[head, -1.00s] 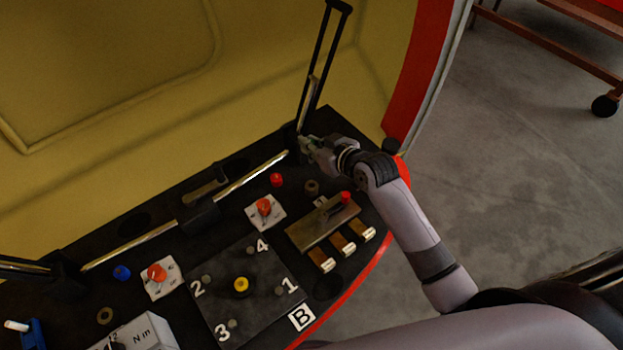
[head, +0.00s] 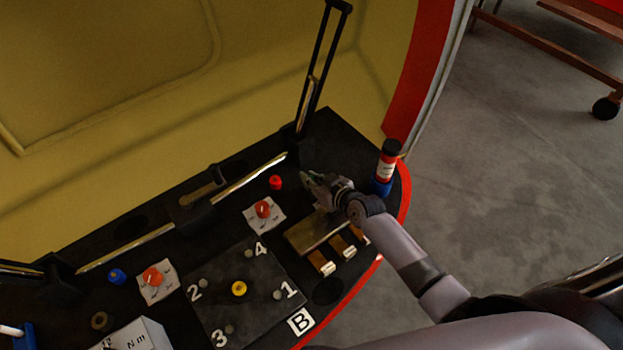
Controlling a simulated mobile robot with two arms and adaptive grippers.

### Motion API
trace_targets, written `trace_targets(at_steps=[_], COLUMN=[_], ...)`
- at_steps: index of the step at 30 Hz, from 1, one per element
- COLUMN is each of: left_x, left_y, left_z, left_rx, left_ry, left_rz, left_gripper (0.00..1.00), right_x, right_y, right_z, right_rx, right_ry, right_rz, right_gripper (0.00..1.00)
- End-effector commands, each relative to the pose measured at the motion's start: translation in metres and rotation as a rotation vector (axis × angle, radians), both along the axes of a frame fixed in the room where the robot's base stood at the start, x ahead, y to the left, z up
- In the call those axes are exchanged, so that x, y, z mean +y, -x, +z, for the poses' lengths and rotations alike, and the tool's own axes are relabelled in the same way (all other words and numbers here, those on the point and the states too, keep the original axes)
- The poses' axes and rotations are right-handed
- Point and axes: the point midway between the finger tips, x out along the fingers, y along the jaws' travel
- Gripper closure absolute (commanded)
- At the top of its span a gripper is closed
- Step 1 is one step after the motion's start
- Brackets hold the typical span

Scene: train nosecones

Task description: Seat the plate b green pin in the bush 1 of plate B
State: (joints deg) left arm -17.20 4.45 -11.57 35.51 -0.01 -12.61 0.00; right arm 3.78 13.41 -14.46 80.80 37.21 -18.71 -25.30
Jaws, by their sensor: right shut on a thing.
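Plate B (head: 215,312) is a dark square plate at the lower middle of the head view, with white numbers 1 to 4 and a B label (head: 301,321). Bush 1 (head: 278,294) is a small grey round spot beside the number 1, with nothing over it. My right gripper (head: 307,180) is up and to the right of plate B, apart from it, near the brass plate. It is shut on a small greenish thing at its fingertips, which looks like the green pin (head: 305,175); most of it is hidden. My left gripper is not in view.
A yellow knob (head: 239,288) stands mid-plate. Red knobs (head: 263,210) (head: 153,277) sit on white squares. A brass plate (head: 303,236) with levers lies under my right arm. A red and blue tube (head: 387,165) stands at the right edge. A grey box (head: 140,336) is lower left.

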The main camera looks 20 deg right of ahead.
Motion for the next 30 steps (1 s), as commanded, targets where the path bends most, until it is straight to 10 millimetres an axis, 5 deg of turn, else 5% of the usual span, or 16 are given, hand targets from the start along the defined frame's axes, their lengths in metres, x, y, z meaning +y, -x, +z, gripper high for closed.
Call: trace_targets(at_steps=[6, 7, 15, 26, 30], left_x=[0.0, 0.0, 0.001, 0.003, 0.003], left_y=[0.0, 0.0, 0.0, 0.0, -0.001], left_z=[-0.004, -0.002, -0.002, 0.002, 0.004], left_rx=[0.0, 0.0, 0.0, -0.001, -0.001], left_ry=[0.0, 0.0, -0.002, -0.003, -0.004], left_rz=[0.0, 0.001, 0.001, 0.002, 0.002], left_gripper=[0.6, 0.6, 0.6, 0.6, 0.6], right_x=[0.0, 0.0, 0.0, 0.0, -0.006], right_y=[0.0, 0.0, 0.0, 0.0, 0.016], right_z=[-0.004, -0.003, -0.002, 0.003, 0.007], right_rx=[0.0, 0.001, 0.001, 0.0, 0.001], right_ry=[0.0, 0.0, 0.0, -0.001, 0.002], right_rz=[0.0, 0.0, 0.0, 0.0, 0.001], right_gripper=[1.0, 0.86, 0.68, 0.68, 0.68])
